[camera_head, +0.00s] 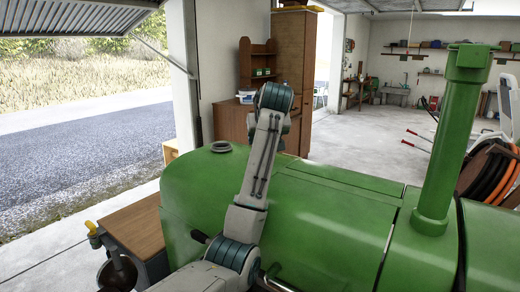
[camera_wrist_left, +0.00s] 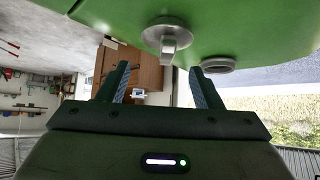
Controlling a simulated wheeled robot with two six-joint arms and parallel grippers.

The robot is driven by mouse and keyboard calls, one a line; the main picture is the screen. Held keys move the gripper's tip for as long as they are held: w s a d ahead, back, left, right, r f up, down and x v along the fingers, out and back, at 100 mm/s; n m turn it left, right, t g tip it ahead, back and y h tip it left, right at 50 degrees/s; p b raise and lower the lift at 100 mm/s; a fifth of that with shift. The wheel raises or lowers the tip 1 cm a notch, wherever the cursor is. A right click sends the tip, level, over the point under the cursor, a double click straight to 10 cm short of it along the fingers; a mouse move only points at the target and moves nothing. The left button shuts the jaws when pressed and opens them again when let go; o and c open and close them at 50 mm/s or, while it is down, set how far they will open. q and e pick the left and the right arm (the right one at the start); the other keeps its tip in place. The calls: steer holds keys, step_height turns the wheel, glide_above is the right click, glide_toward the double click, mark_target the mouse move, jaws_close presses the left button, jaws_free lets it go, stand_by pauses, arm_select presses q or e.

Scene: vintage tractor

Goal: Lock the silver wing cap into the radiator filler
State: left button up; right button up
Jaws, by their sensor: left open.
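The silver wing cap (camera_wrist_left: 166,36) shows in the left wrist view as a round grey disc with an upright wing tab. It rests on the green hood, apart from the radiator filler. The filler (camera_head: 222,147) is a dark-mouthed grey ring on the hood's top in the head view; it also shows right of the cap in the wrist view (camera_wrist_left: 214,66). My left gripper (camera_wrist_left: 160,69) is open and empty, its fingers spread on either side of the cap's tab in the picture, short of it. In the head view my arm hides the cap and the gripper. My right gripper is not in view.
The green tractor hood (camera_head: 330,215) fills the middle, with a tall green stack (camera_head: 448,140) at right. A wooden workbench (camera_head: 135,222) stands at lower left. A wooden cabinet (camera_head: 293,75) stands behind. The space above the filler is clear.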

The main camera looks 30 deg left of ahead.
arm_select(q)
steer(key=shift+x, duration=1.2)
steer(key=shift+w+a+p, duration=0.15)
steer(key=shift+a+p, duration=0.15)
steer(key=shift+p, duration=0.2)
steer(key=p+x, duration=0.2)
steer(key=x, duration=0.1)
steer(key=shift+a+f+p, duration=0.25)
steer(key=shift+f+p, duration=0.1)
steer(key=shift+p, duration=0.05)
steer(key=shift+w+a+f, duration=0.1)
steer(key=shift+a+f, duration=0.1)
steer(key=shift+f, duration=0.2)
steer(key=shift+d+r, duration=0.15)
steer(key=c, duration=0.7)
